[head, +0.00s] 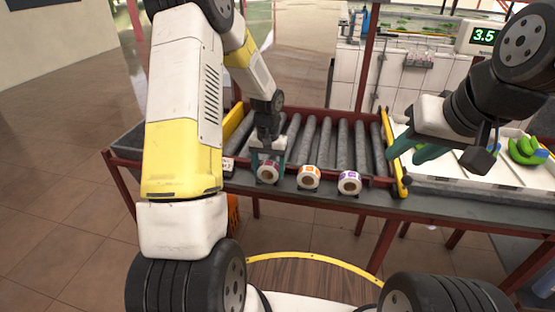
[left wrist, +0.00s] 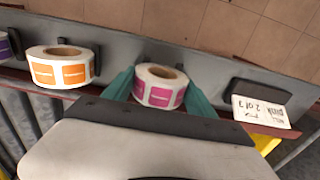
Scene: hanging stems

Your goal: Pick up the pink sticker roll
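The pink sticker roll (head: 267,172) stands on the front ledge of the roller conveyor, leftmost of three rolls in the head view. In the left wrist view the pink roll (left wrist: 160,88) sits between the two teal fingers of my left gripper (left wrist: 160,90). One finger is at each side, very close to the roll; I cannot tell whether they press on it. My left gripper (head: 267,168) reaches down to the ledge from above in the head view. My right gripper (head: 450,156) is open and empty over the white trays at the right.
An orange-labelled roll (head: 308,177) and a purple-labelled roll (head: 349,183) stand on the ledge to the right. Green produce (head: 525,150) lies in the right trays. Grey rollers (head: 325,140) lie behind the ledge.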

